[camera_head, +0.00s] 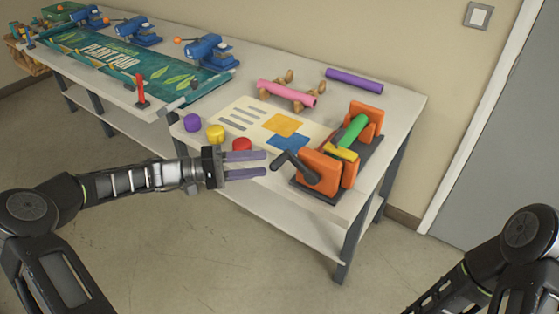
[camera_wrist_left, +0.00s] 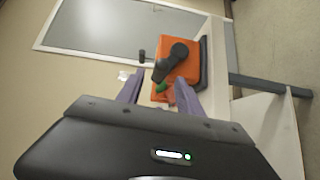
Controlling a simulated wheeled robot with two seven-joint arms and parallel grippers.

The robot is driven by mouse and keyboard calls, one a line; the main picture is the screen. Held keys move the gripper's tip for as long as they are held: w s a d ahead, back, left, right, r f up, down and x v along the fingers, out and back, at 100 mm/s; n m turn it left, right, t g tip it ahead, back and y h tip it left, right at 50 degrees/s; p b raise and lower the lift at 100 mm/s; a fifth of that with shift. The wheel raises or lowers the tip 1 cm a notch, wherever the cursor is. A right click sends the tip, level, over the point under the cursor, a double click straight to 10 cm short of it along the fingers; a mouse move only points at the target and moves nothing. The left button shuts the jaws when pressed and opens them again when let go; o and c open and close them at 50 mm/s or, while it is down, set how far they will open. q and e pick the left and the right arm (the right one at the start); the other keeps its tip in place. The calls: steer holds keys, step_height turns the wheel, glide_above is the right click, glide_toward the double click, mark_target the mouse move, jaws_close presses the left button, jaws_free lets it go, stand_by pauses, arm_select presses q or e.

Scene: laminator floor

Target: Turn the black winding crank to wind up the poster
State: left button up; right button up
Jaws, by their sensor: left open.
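The black winding crank (camera_head: 297,167) sticks out from the near orange side block (camera_head: 320,171) of a winder on the table's right end. The winder holds a green roller (camera_head: 348,133) between orange blocks. The poster (camera_head: 265,124), with yellow and blue patches, lies flat on the table to the left of the winder. My left gripper (camera_head: 266,164) is open and empty, its purple fingers pointing right, just left of the crank and apart from it. In the left wrist view the crank (camera_wrist_left: 171,63) shows ahead, beyond the fingertips. My right gripper is outside the views; only part of that arm shows.
Purple, yellow and red round pieces (camera_head: 242,145) line the table's front edge. A pink roll (camera_head: 287,94) on wooden supports and a purple roll (camera_head: 354,81) lie behind. Blue clamps (camera_head: 211,51) and a green banner (camera_head: 120,60) fill the left. The floor in front is clear.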

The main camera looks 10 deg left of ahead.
mark_target(279, 162)
arm_select(q)
steer(key=p+x, duration=0.1)
steer(key=x, duration=0.5)
steer(key=shift+d, duration=0.15)
jaws_close()
stand_by(1.3)
